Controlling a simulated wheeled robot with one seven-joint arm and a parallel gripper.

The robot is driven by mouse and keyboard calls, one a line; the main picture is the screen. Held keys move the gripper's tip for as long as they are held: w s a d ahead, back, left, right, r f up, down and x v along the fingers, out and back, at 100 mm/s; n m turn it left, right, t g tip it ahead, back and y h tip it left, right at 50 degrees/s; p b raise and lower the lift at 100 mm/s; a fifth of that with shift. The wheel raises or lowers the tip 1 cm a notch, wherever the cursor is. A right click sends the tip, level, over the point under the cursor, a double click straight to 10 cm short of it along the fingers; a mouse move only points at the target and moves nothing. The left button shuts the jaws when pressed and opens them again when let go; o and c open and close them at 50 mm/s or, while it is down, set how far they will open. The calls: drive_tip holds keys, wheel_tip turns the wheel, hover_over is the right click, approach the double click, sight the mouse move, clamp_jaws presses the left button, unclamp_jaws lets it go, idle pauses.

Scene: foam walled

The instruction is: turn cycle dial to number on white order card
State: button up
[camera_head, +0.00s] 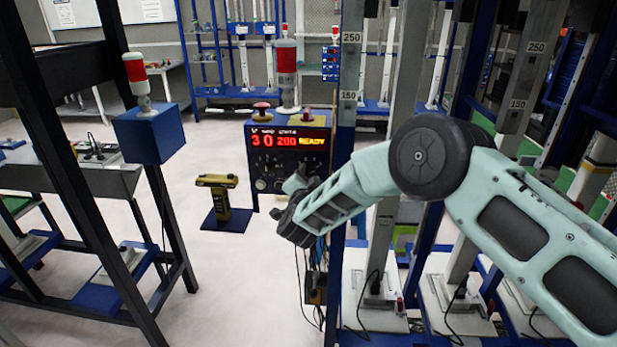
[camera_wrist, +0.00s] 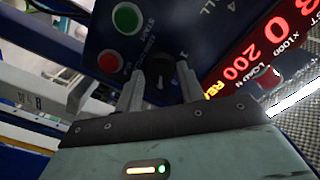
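The control box (camera_head: 262,180) is dark blue, with a red lit display (camera_head: 287,141) reading 30, 200 and READY in the head view. In the wrist view, a black round dial (camera_wrist: 159,78) with a pale pointer mark sits on the blue panel, with small white numbers around it. My gripper (camera_wrist: 160,72) is open, with one finger on each side of the dial; I cannot tell whether they touch it. In the head view my gripper (camera_head: 293,212) is in front of the box's lower right part and hides some of it. I cannot make out the white order card.
A green button (camera_wrist: 126,18) and a red button (camera_wrist: 110,62) are close to the dial. A red-topped lamp (camera_head: 287,62) stands on the box. A blue post (camera_head: 346,110) rises close on the right.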

drive_tip(key=c, duration=0.6)
drive_tip(key=shift+n, duration=0.3)
drive_tip(key=n+b, duration=0.2)
drive_tip(key=shift+f+n, duration=0.1)
drive_tip(key=shift+n, duration=0.2)
drive_tip(key=n+b, duration=0.1)
drive_tip(key=n, duration=0.3)
drive_tip(key=shift+n+b, duration=0.3)
drive_tip(key=shift+b, duration=0.1)
drive_tip(key=n, duration=0.4)
drive_tip(key=shift+n, duration=1.9)
